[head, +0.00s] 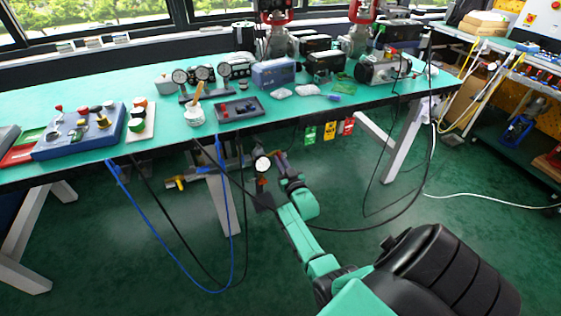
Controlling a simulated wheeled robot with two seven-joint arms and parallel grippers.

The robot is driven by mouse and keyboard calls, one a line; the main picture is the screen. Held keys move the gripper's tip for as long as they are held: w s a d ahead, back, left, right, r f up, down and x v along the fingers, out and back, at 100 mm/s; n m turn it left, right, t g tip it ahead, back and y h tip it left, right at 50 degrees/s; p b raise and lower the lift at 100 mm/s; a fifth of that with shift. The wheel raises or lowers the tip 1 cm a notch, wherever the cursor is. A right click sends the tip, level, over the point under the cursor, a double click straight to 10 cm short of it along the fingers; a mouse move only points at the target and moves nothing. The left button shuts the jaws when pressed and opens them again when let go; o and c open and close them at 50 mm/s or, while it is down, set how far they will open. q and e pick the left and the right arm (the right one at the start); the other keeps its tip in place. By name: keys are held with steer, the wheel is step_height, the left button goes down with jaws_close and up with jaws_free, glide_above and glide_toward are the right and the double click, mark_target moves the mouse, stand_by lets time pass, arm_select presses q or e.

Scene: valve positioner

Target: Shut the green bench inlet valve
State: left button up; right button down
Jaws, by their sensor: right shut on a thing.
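The inlet pipework (225,166) hangs under the front edge of the bench, with a round white-faced gauge (262,163) at its right end. My right arm reaches in from the lower right. My right gripper (262,197) is at the pipework just below the gauge, shut on a small part there, which seems to be the inlet valve's handle. The jaws and the small size hide the handle's colour and angle. A yellow handle (174,183) sticks out at the left end of the pipework. My left gripper is out of view.
The green-topped bench (130,90) carries gauges, control boxes and a cup of tools. Blue and black hoses (160,225) hang to the floor around the pipework. Green, yellow and red tags (329,130) hang at the bench edge. White bench legs (222,205) stand below.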

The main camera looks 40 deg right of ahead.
steer(key=shift+f, duration=0.15)
steer(key=c, duration=0.9)
jaws_free()
steer(key=shift+s, duration=0.1)
steer(key=p+v, duration=0.2)
steer(key=v, duration=1.2)
steer(key=shift+s+a+p, duration=0.2)
steer(key=shift+p, duration=0.1)
